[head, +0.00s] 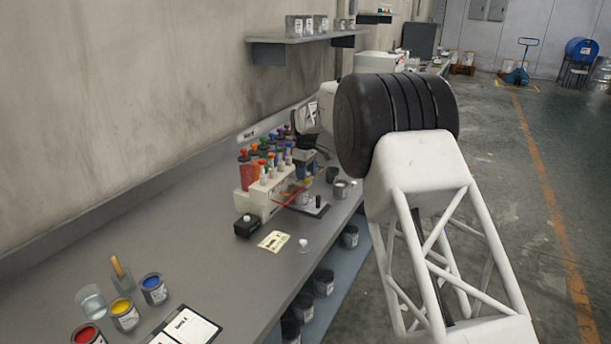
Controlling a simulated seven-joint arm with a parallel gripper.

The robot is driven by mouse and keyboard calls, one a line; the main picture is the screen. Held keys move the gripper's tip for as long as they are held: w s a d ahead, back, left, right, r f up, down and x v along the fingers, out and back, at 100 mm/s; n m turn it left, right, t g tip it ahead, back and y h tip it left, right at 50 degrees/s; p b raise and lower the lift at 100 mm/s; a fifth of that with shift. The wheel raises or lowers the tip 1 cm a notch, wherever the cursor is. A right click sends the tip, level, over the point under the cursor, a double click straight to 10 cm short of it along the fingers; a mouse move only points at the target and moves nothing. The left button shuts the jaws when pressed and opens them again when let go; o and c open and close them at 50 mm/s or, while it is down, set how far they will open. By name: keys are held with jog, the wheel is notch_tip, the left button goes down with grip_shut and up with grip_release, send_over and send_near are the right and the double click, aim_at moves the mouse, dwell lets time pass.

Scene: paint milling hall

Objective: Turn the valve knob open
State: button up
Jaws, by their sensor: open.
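A white dispenser (262,203) with several coloured bottles stands on the grey bench, left of my arm. Red, orange, green and blue caps (262,162) top its bottles. A thin red rod or lever (290,196) shows at its right side. I cannot tell which of these small parts is the valve knob. My gripper (306,164) is a small dark shape just behind and right of the bottles, open. Its fingertips are too small to make out, and I cannot tell whether it touches anything. My large black joint and white lattice link hide part of the bench behind.
Open paint cans (153,289) and a glass (91,300) stand at the front left. A wall shelf (300,40) hangs above. The bench's middle left is clear.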

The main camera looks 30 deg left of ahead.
jog(key=shift+r, duration=2.8)
